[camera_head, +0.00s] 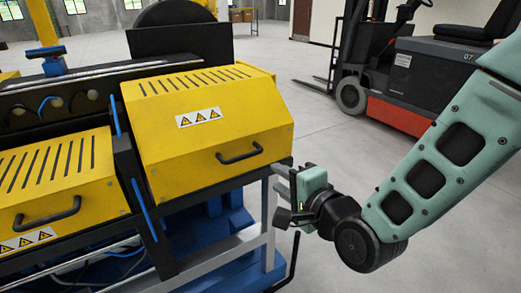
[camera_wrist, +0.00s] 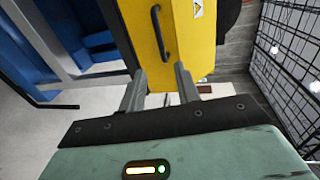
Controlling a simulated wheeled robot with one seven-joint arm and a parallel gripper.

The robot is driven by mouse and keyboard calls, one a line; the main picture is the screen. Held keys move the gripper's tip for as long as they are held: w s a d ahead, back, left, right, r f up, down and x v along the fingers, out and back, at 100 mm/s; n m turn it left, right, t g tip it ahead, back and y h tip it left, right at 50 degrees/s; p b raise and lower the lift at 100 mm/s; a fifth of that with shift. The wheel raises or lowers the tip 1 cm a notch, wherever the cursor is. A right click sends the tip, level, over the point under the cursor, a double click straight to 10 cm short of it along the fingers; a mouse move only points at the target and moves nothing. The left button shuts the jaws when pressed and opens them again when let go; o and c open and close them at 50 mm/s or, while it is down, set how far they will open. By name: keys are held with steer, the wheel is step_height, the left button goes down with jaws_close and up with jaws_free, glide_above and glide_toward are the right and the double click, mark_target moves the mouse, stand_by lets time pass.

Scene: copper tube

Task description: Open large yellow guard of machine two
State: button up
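The large yellow guard (camera_head: 205,115) is down on the machine in the head view, with slots on top, a warning label and a black handle (camera_head: 240,153) on its sloped front. A smaller yellow guard (camera_head: 55,185) with its own handle (camera_head: 48,216) sits to its left. My gripper (camera_head: 281,180) is just right of and below the large guard's handle, apart from it. In the wrist view my gripper (camera_wrist: 160,88) has its two fingers spread with nothing between them. The yellow guard (camera_wrist: 185,35) and handle (camera_wrist: 161,34) show beyond the fingertips.
A grey metal frame (camera_head: 268,215) and blue machine parts (camera_head: 205,225) lie below the guard. A red and grey forklift (camera_head: 410,75) stands at the back right. The grey floor (camera_head: 325,135) between machine and forklift is clear.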

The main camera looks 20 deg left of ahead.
mark_target(246, 157)
steer(key=p+x, duration=0.3)
steer(key=x, duration=1.3)
steer(key=shift+w+a+p, duration=0.1)
steer(key=shift+a+p, duration=0.25)
steer(key=shift+p, duration=0.05)
steer(key=shift+f, duration=0.1)
jaws_close()
